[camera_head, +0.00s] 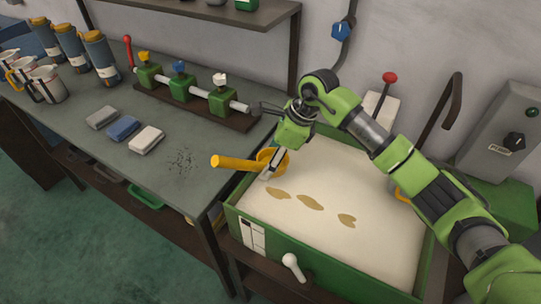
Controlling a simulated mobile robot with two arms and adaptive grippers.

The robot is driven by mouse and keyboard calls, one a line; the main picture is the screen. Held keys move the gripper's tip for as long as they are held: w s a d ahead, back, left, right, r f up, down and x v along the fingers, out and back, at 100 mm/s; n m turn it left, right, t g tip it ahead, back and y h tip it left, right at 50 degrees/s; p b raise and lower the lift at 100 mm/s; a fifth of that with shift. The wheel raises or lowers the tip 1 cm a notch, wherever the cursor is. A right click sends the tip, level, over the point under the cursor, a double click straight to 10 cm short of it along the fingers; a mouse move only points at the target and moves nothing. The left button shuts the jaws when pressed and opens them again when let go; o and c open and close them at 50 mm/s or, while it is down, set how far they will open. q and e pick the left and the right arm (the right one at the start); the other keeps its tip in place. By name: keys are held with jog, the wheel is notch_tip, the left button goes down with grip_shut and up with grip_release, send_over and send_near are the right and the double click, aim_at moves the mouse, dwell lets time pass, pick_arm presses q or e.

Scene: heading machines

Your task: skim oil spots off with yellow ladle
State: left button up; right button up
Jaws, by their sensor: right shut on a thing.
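My right gripper (272,169) is shut on the yellow ladle (233,163) near its bowl, above the left back part of the green tank. The ladle's handle points left, past the tank's edge and over the workbench side. Three brownish oil spots, a left one (278,193), a middle one (310,202) and a right one (347,220), lie on the pale liquid in the green tank (329,274). The spots are just in front of and to the right of the ladle. Whether the bowl touches the liquid I cannot tell. My left gripper is not in view.
A grey workbench (190,188) on the left holds a green valve manifold (180,88), several blocks, cups and bottles. Dark specks (182,160) lie near its front. A white-handled lever (293,266) sticks out of the tank's front. A grey control box (501,135) stands at the right.

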jog(key=shift+f+b, duration=1.95)
jog(key=shift+f, duration=2)
jog(key=shift+s+d+p, duration=2.2)
jog(key=shift+s+d, duration=1.35)
jog(key=shift+d, duration=1.7)
jog(key=shift+s+d+p, duration=2.15)
jog(key=shift+s+d, duration=1.4)
jog(key=shift+d, duration=1.7)
notch_tip(320, 180, up, 12)
jog(key=p, duration=0.6)
jog(key=shift+r, duration=0.15)
